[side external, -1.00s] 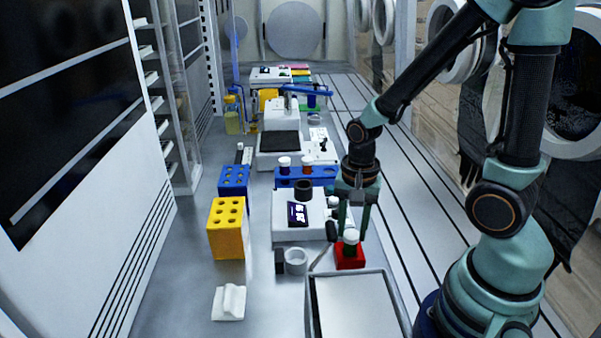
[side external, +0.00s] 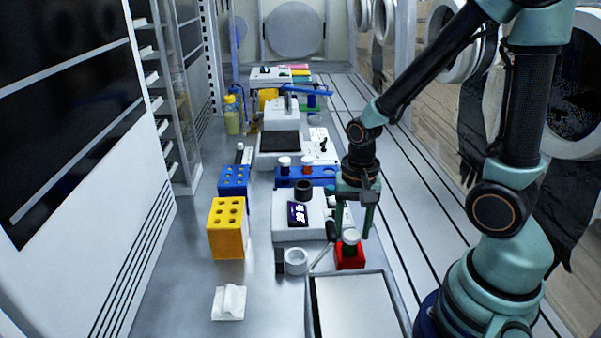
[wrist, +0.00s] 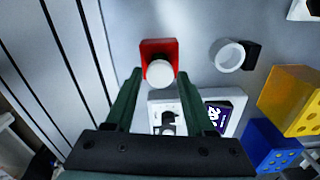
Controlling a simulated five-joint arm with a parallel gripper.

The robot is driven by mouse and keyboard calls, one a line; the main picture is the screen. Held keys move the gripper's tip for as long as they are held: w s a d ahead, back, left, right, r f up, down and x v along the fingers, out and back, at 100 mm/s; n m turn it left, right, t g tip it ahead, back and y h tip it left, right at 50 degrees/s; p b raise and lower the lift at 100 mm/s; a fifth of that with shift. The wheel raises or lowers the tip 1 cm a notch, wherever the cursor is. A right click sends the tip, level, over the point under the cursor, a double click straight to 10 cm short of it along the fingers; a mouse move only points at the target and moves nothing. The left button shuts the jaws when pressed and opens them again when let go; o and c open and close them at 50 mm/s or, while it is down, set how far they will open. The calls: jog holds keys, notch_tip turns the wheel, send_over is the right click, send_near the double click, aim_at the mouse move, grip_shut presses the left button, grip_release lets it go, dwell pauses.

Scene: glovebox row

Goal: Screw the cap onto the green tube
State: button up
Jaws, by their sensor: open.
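The green tube (side external: 349,249) stands upright in a small red block (side external: 350,260), with only a short dark part of it showing. A white cap (side external: 351,236) sits on top of it; how tightly it sits I cannot tell. In the wrist view, the cap (wrist: 160,73) hides the tube, and the red block (wrist: 157,47) shows behind it. My gripper (side external: 349,230) points down over the tube with its jaws open. In the wrist view, my gripper (wrist: 159,75) has one finger on each side of the cap, with gaps to both.
A white device with a lit display (side external: 298,213) stands close behind and left of the block. A grey-white ring (side external: 296,261) is to the left. A grey tray (side external: 358,306) lies in front. A yellow rack (side external: 227,228) and blue racks stand farther left.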

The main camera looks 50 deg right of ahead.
jog(key=n, duration=0.7)
jog(key=shift+n, duration=0.3)
jog(key=n, duration=0.7)
grip_shut()
jog(key=m, duration=0.8)
jog(key=shift+m, duration=0.3)
